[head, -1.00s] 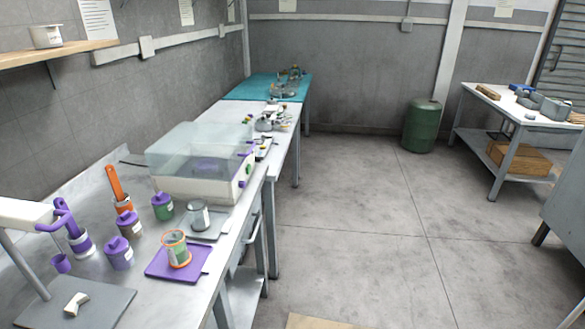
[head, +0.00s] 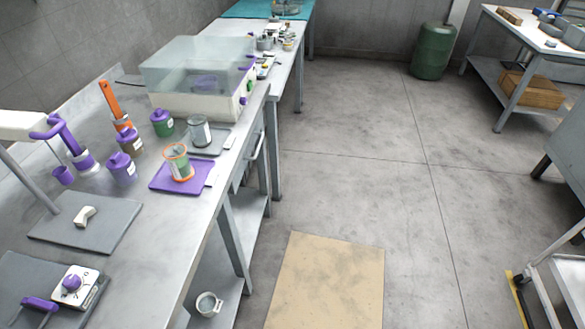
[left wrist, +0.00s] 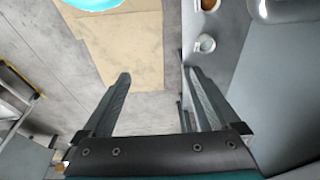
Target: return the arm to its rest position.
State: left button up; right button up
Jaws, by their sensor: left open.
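My left gripper (left wrist: 157,74) shows only in the left wrist view. Its two dark fingers are spread apart with nothing between them. The floor and a tan mat (left wrist: 130,45) lie beyond the fingers. Neither arm shows in the head view, and my right gripper is in no view. The long metal workbench (head: 185,235) runs along the left of the head view. On it stand an orange-handled tool (head: 110,100) and an orange-rimmed jar (head: 178,163) on a purple tray (head: 162,183).
A clear-lidded box (head: 190,105) and purple-lidded jars stand on the bench. A small pot (head: 208,304) sits on its lower shelf. The tan mat (head: 325,285) lies on open floor. A green drum (head: 433,52), a white table (head: 525,30) and a cart (head: 560,285) stand at right.

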pick_arm(q)
jog(key=s+a+f+b, duration=0.1)
jog(key=s+f+b, duration=0.1)
jog(key=s+f, duration=0.6)
jog(key=s+a+f+g+b, duration=0.1)
jog(key=s+a+f+b, duration=0.1)
jog(key=s+f, duration=0.7)
notch_tip(320, 180, down, 8)
jog(key=shift+f+g+b, duration=0.1)
jog(key=shift+g+b, duration=0.2)
jog(key=shift+b, duration=0.3)
